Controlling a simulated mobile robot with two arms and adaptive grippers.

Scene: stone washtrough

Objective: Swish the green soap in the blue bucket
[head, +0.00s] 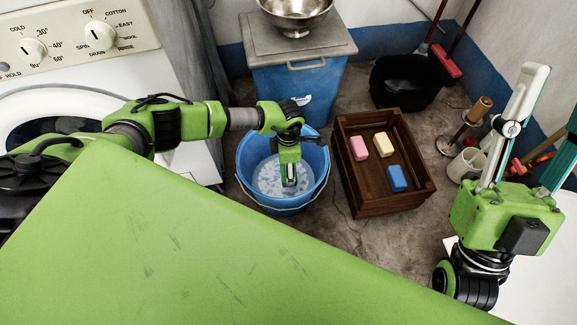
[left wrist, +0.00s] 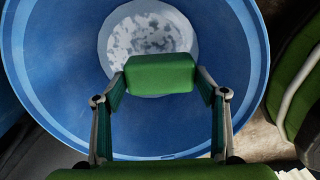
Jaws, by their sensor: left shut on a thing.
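The blue bucket (head: 250,203) stands on the floor, with whitish, sudsy water (head: 268,180) in it. My left gripper (head: 290,180) points down inside the bucket's outline. It is shut on the green soap (left wrist: 160,73), a block held across its fingertips in the left wrist view. There the soap overlaps the near edge of the water, with the bucket wall (left wrist: 55,75) around it. I cannot tell if the soap touches the water. In the head view the soap is mostly hidden by the gripper. My right gripper (head: 555,95) is raised at the right, open and empty.
A brown wooden crate (head: 357,200) right of the bucket holds pink (head: 359,148), yellow (head: 383,144) and blue (head: 397,178) soaps. Behind stand a lidded blue bin (head: 290,85) with a metal bowl (head: 296,12), and a black tub (head: 405,82). A washing machine (head: 85,60) is left.

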